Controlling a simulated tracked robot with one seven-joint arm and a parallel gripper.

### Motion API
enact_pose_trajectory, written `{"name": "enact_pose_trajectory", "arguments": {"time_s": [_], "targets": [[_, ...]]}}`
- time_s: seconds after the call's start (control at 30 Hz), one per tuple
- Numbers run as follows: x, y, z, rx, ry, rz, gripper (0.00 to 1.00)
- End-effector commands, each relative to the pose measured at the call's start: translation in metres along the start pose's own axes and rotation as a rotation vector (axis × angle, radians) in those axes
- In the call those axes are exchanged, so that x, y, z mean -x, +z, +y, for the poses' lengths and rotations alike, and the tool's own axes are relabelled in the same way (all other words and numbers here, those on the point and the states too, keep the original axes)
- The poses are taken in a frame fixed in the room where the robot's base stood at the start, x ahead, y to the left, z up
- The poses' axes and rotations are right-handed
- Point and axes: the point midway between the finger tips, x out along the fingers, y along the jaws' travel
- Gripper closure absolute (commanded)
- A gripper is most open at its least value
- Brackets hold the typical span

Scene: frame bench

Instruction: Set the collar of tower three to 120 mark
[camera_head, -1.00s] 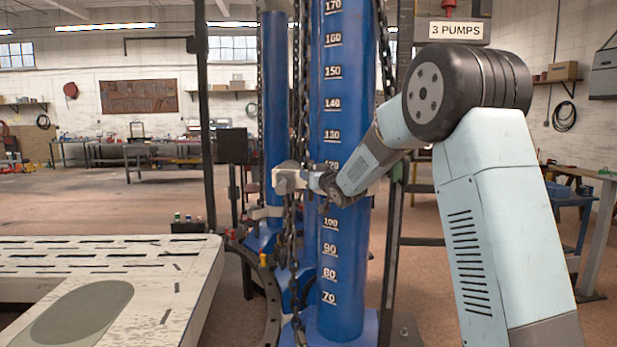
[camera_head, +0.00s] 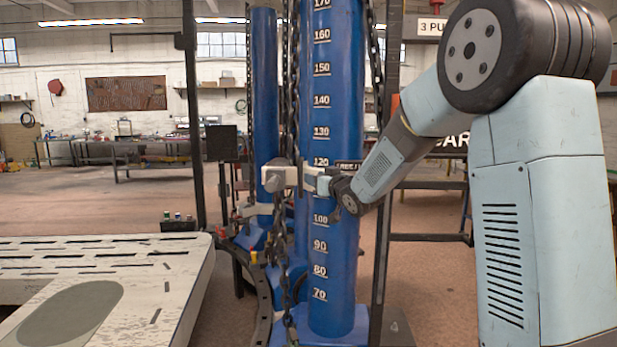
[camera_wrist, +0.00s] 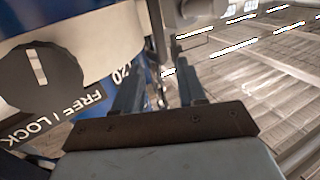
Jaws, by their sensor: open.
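The nearest blue tower (camera_head: 336,230) bears white height marks; its tower number does not show. In the wrist view the collar (camera_wrist: 107,38) carries a dark dial (camera_wrist: 40,78) with a white pointer and a FREE | LOCK label (camera_wrist: 62,118); which word the pointer selects is unclear. My gripper (camera_head: 325,184) is at the collar's front right. In the wrist view my gripper (camera_wrist: 158,88) has its fingers apart, with nothing clearly between them. Contact with the collar cannot be told.
A second blue tower (camera_head: 264,100) with a lower collar stands behind to the left. Chains (camera_head: 290,225) hang close to the front tower. A dark post (camera_head: 193,110) and a pale slotted platform (camera_head: 150,275) lie left. Open floor extends behind.

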Motion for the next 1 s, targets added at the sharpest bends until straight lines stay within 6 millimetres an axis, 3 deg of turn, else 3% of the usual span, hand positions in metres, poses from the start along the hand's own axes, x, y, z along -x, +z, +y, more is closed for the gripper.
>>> {"name": "enact_pose_trajectory", "arguments": {"time_s": [0.23, 0.77, 0.87, 1.0], "targets": [[0.028, 0.0, 0.0, 0.0, 0.0, 0.001, 0.59], [0.037, -0.002, 0.002, 0.004, 0.014, -0.011, 0.59], [0.051, -0.007, 0.008, 0.01, 0.057, -0.047, 0.59], [0.086, -0.014, 0.021, 0.02, 0.152, -0.142, 0.59]]}}
